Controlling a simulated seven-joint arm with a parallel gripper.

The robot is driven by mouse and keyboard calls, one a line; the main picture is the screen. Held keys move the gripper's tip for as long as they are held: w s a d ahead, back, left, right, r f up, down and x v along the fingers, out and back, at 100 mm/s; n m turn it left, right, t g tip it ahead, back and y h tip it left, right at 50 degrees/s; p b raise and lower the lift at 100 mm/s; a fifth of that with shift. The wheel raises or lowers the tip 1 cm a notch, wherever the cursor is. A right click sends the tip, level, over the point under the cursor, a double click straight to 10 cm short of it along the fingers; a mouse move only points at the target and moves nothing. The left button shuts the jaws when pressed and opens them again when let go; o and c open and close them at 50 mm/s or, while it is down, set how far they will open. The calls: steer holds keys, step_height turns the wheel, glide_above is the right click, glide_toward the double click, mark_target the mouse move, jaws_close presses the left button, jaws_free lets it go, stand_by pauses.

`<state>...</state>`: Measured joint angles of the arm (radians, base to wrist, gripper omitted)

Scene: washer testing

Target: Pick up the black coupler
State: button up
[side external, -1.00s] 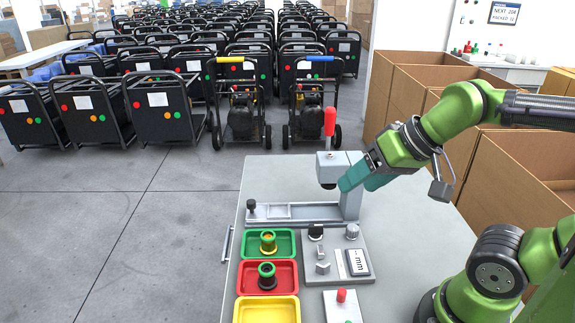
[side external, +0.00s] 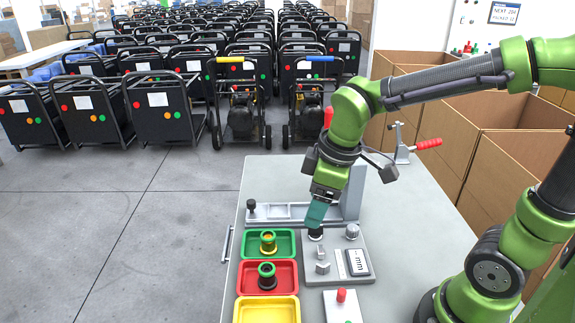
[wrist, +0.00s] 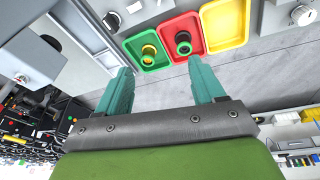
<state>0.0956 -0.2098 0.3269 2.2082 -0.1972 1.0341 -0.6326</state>
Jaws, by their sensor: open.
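A small black cylindrical piece (side external: 315,234), which looks like the black coupler, stands on the grey gauge plate (side external: 345,275). A dark round piece also shows at the top of the wrist view (wrist: 112,21). My gripper (side external: 314,222) points down just above or in front of this piece in the side view; the gap is unclear. In the wrist view, my gripper (wrist: 160,68) has its teal fingers wide apart with nothing between them.
An empty yellow tray (side external: 266,310) sits at the table's front. A grey press stand (side external: 352,195) with a long base lies behind the gauge plate. A red-handled clamp (side external: 415,148) is at the back right. A red button box (side external: 341,300) stands in front.

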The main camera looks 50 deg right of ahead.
mark_target(267, 269)
steer(key=w+a+f+n+g, duration=0.1)
steer(key=w+a+n, duration=0.25)
steer(key=n, duration=1.05)
steer(key=w+a+f+n+g, duration=0.15)
steer(key=a+n, duration=0.35)
steer(key=n, duration=0.9)
steer(key=shift+h, duration=0.3)
steer(key=f, duration=1)
steer(key=shift+w+d+f, duration=0.3)
steer(key=shift+w+f, duration=0.1)
steer(key=shift+f, duration=1.2)
steer(key=shift+w+d+f, duration=0.1)
steer(key=shift+w+f, duration=0.05)
steer(key=shift+f, duration=1.2)
